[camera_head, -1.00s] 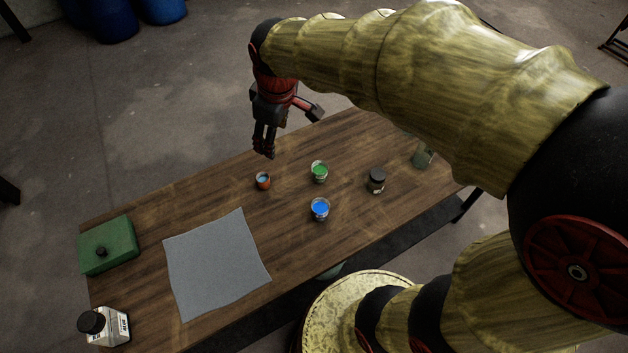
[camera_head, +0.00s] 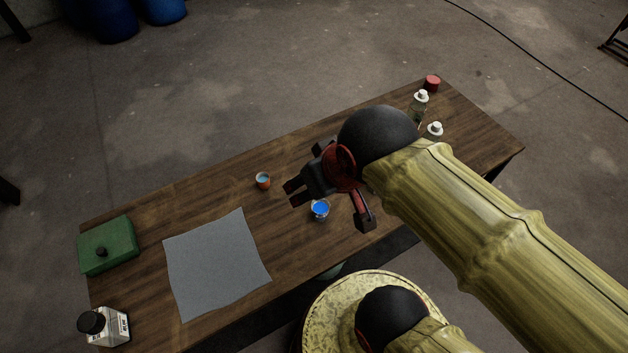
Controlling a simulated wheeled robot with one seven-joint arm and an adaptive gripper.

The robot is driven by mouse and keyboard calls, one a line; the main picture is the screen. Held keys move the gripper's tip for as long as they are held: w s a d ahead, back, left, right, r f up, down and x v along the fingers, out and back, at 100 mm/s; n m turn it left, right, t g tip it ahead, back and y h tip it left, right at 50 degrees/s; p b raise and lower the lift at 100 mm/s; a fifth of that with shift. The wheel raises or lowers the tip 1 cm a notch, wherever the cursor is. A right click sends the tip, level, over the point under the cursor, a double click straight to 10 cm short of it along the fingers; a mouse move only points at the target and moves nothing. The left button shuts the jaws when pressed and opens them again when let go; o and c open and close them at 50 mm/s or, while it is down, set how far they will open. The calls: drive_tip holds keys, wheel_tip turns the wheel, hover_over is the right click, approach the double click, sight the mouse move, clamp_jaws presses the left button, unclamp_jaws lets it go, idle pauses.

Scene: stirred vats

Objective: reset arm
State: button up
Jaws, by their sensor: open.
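My gripper (camera_head: 296,192) is open and empty over the middle of the wooden table (camera_head: 215,190). It points to the left in the picture. A small cup with blue content (camera_head: 320,209) stands just below the gripper in the picture, apart from its fingers as far as I can see. My forearm comes in from the lower right and covers part of the table's right half. The green cup and the dark jar are hidden behind my arm and gripper.
A grey sheet (camera_head: 215,263) lies on the table's left half. A green box (camera_head: 108,246) and a black-capped bottle (camera_head: 105,327) are at the left end. White-capped bottles (camera_head: 419,106) and a red container (camera_head: 432,83) stand at the far right. Blue barrels (camera_head: 115,20) stand on the floor behind.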

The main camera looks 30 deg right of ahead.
drive_tip(key=shift+f, duration=0.1)
wheel_tip(320, 180, down, 5)
drive_tip(key=b, duration=0.5)
idle(0.6)
